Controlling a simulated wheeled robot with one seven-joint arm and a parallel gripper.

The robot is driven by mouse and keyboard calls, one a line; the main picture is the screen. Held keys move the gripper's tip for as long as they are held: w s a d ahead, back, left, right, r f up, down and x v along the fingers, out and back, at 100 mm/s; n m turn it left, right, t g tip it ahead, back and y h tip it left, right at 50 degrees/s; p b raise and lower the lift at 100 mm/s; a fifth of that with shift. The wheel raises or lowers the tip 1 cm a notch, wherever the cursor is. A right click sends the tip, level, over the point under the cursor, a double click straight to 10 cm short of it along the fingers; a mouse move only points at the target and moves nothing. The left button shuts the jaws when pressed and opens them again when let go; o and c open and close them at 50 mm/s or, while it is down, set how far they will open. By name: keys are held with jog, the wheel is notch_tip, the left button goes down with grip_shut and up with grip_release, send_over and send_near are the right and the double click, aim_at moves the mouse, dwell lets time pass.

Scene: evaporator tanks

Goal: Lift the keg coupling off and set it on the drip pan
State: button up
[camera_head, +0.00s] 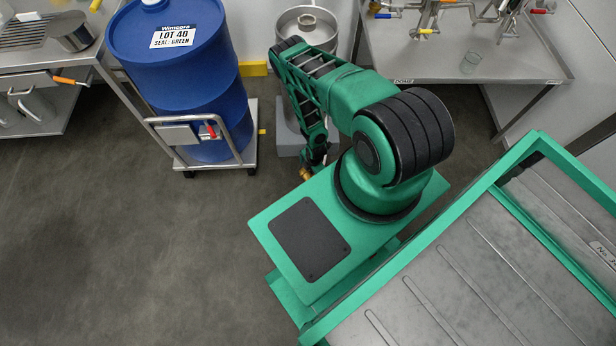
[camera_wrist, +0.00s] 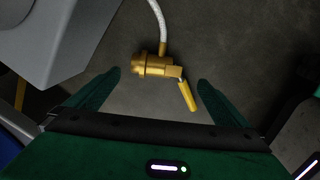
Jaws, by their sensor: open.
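The brass keg coupling (camera_wrist: 155,66) with a yellow lever shows in the wrist view, with a pale hose running up from it. It lies just ahead of and between the fingertips of my gripper (camera_wrist: 158,88). The fingers are open, one on each side, and I see no contact. In the head view a small brass part (camera_head: 305,173), likely the coupling, shows beside my gripper (camera_head: 314,160), low near a grey block. The steel keg (camera_head: 309,22) stands behind my arm, partly hidden. I cannot surely pick out the drip pan; a slatted metal piece (camera_head: 22,32) lies on the left bench.
A blue drum (camera_head: 185,85) stands on a wheeled trolley left of my arm. The grey block (camera_head: 291,140) is close to my gripper and also shows in the wrist view (camera_wrist: 60,40). A steel bench (camera_head: 460,55) with taps and a glass is at the right. Floor at lower left is clear.

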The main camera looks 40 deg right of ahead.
aim_at(308, 176)
jog(key=shift+w+f, duration=0.2)
jog(key=shift+f, duration=0.95)
jog(key=shift+w+f, duration=0.25)
jog(key=shift+f, duration=0.95)
jog(key=shift+w+f, duration=0.2)
jog(key=shift+f, duration=0.95)
jog(key=shift+r, duration=0.1)
jog(key=c, duration=1.8)
jog(key=shift+w+r, duration=0.1)
jog(key=shift+r, duration=0.55)
notch_tip(308, 176, up, 3)
jog(key=shift+f, duration=0.1)
jog(key=a+r, duration=0.2)
jog(key=a, duration=0.1)
jog(key=s+a+r, duration=0.1)
jog(key=a+r, duration=0.1)
jog(key=a, duration=0.2)
jog(key=s+a+r, duration=0.1)
jog(key=a+r, duration=0.1)
jog(key=a, duration=0.2)
jog(key=shift+s+a+r, duration=0.15)
jog(key=shift+s+r, duration=0.1)
jog(key=shift+r, duration=0.15)
jog(key=shift+c, duration=1)
jog(key=shift+r, duration=1.45)
